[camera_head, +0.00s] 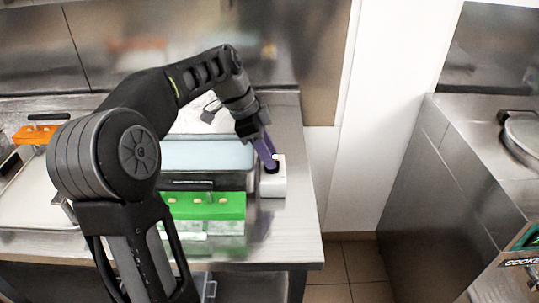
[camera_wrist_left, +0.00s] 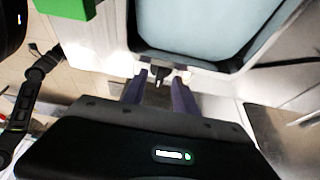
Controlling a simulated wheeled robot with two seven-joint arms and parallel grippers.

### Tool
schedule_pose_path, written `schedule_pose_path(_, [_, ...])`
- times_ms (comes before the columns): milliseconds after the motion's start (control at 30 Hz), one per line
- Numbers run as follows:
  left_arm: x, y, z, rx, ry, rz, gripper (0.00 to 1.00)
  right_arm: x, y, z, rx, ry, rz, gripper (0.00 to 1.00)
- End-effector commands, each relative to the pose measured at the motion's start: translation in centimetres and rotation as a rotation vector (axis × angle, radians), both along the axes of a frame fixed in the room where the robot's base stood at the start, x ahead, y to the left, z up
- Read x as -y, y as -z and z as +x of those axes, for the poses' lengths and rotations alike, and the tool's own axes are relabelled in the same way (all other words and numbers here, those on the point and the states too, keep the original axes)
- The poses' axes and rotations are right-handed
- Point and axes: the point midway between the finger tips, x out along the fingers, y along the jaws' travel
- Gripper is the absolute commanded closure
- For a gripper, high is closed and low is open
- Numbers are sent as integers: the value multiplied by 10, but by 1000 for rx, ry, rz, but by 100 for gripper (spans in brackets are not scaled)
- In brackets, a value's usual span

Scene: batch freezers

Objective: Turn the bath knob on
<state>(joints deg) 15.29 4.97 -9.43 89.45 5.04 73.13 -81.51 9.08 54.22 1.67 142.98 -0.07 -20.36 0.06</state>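The bath (camera_head: 208,152), with pale blue liquid, stands on the steel table. A white control box (camera_head: 272,187) sits at its right end, with a dark knob (camera_head: 271,168) on it. My left gripper (camera_head: 268,153) reaches down over the box at the knob, its purple fingers partly hiding it. In the left wrist view my left gripper (camera_wrist_left: 161,92) has its two fingers apart, with the dark knob (camera_wrist_left: 161,76) in the gap between them. Whether a finger touches the knob cannot be told. My right gripper is not identifiable in either view.
A green rack (camera_head: 212,205) stands in front of the bath. An orange rack (camera_head: 35,134) is at the far left, near a pale tray (camera_head: 40,205). The table (camera_head: 296,235) ends just right of the box. A steel counter (camera_head: 430,190) stands beyond a floor gap.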

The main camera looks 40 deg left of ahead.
Motion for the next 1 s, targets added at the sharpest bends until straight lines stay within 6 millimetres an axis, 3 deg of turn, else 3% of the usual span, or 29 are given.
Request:
schedule_pose_path(267, [-15,-43,-10,3,-2,2,65,0,0,0,0,0,0,64])
schedule_pose_path(300, [-16,-53,-11,1,-2,1,65,0,-12,0,-1,0,0,64])
schedule_pose_path(400, [-19,-61,-14,1,-3,1,65,0,-20,0,0,0,0,64])
schedule_pose_path(1000, [-21,-62,-15,1,0,1,65,0,-21,0,-2,-1,0,64])
